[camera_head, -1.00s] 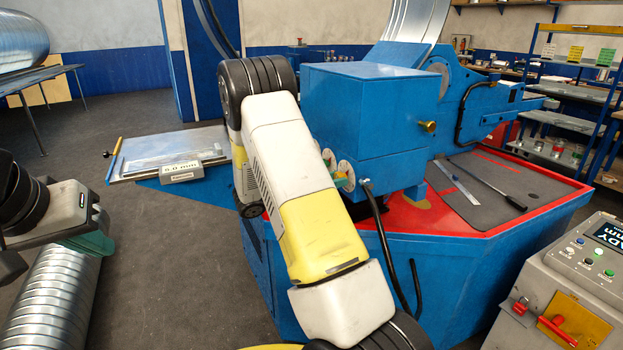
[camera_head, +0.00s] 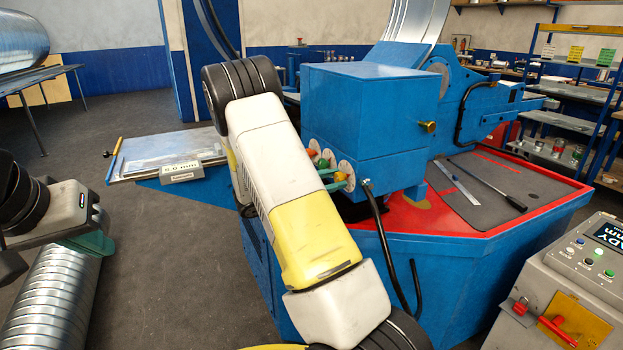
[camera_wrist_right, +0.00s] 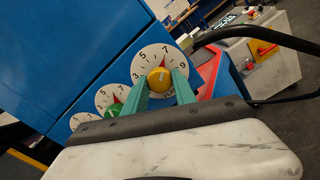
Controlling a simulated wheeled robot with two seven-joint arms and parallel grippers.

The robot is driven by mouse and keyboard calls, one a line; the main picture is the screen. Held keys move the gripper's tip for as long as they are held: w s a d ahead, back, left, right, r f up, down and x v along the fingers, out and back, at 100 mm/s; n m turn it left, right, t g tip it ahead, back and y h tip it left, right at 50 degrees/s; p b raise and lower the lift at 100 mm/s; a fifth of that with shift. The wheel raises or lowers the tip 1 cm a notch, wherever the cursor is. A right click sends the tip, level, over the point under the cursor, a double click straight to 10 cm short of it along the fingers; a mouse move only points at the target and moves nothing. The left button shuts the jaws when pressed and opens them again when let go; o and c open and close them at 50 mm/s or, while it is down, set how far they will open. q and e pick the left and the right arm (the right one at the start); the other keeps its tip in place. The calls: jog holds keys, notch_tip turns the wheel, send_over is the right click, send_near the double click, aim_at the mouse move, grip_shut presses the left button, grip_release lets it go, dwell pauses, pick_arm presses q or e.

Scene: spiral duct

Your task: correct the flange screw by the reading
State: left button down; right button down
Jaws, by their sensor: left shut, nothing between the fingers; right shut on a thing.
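My right gripper (camera_wrist_right: 161,88) is shut on the yellow knob (camera_wrist_right: 158,78), one green finger on each side. The knob sits on a white numbered dial (camera_wrist_right: 148,62) whose red pointer stands near the 7. In the head view the right gripper (camera_head: 337,181) is at the row of dials on the blue box (camera_head: 370,110). A green knob (camera_wrist_right: 112,110) is on the neighbouring dial, and a third dial (camera_wrist_right: 82,119) is beyond it. A small readout (camera_head: 181,172) shows a value in mm; its first digit is hard to read. My left gripper (camera_head: 95,243) is shut and empty at the left.
The readout stands by a flat metal sheet (camera_head: 150,150) on a low table. A grey control box (camera_head: 560,280) with a "READY" display is at the right. A black cable (camera_head: 383,240) hangs beside the dials. Spiral duct (camera_head: 60,295) lies below my left gripper.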

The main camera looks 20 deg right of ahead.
jog(key=c, duration=1)
grip_release()
jog(key=shift+c, duration=0.2)
jog(key=a, duration=0.8)
jog(key=shift+s, duration=0.3)
jog(key=shift+d, duration=0.1)
jog(key=s+r+m+g+y, duration=0.25)
jog(key=s+m+y, duration=0.35)
jog(key=s+y, duration=0.6)
jog(key=s+a+r+m+t+y, duration=0.6)
jog(key=s+a+r+t+y, duration=0.1)
jog(key=s+a, duration=0.6)
notch_tip(320, 180, up, 2)
jog(key=shift+a+r+m+y, duration=0.25)
jog(key=shift+m+y, duration=0.15)
jog(key=shift+y, duration=0.2)
